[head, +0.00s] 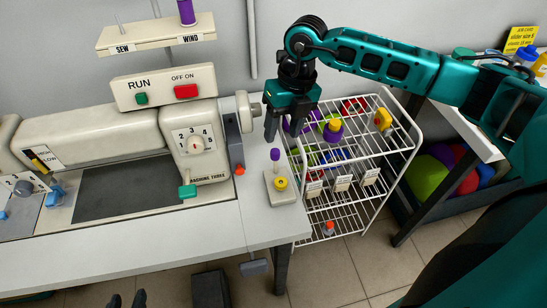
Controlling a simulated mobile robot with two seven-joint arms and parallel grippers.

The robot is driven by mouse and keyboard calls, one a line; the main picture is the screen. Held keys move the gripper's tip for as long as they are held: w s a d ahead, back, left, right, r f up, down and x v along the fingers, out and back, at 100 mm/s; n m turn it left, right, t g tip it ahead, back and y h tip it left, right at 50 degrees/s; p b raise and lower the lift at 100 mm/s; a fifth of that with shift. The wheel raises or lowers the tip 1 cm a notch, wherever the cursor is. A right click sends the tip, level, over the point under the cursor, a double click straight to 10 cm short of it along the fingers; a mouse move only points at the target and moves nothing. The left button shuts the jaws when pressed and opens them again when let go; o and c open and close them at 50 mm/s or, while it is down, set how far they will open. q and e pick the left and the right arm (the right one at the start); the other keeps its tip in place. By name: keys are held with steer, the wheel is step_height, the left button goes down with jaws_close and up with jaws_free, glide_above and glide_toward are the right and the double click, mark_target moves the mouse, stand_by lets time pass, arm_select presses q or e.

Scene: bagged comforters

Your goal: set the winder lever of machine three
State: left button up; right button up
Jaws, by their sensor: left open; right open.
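Machine three (95,140), a cream sewing machine, stands on the table with "THREE" on its label plate. At its right end is a handwheel (244,112). A small orange-tipped part (240,171) sits below the handwheel; I cannot tell if it is the winder lever. Right of it, a small cream block (280,198) carries a purple-topped post (275,155) and a yellow round piece (281,184). My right gripper (284,128) is open, pointing down, above and behind the block, right of the handwheel. My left gripper (127,300) shows only as dark tips at the bottom edge, apart.
A white wire rack (395,155) with colored spools stands right of the table (150,255). A dark bin (400,200) with bright bags sits at right. A dark pedal (210,289) is on the floor.

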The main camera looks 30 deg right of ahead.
mark_target(277, 155)
steer(key=f, duration=0.3)
steer(key=a+f, duration=0.1)
steer(key=f, duration=0.2)
steer(key=a+f, duration=0.1)
steer(key=f, duration=0.3)
steer(key=shift+r, duration=0.1)
jaws_close()
steer(key=shift+s+a+t, duration=0.1)
steer(key=shift+s+t, duration=0.1)
steer(key=shift+t, duration=0.3)
steer(key=shift+s+a+f+t+h+b, duration=0.1)
steer(key=shift+s+f+t+h+b, duration=0.15)
steer(key=shift+t+b, duration=0.35)
steer(key=shift+s+f+t+h+b, duration=0.1)
steer(key=shift+s+t+h+b, duration=0.15)
steer(key=shift+t+b, duration=0.65)
steer(key=shift+s+a+t+b, duration=0.1)
steer(key=shift+t+b, duration=0.2)
steer(key=shift+b, duration=0.2)
steer(key=shift+r, duration=0.3)
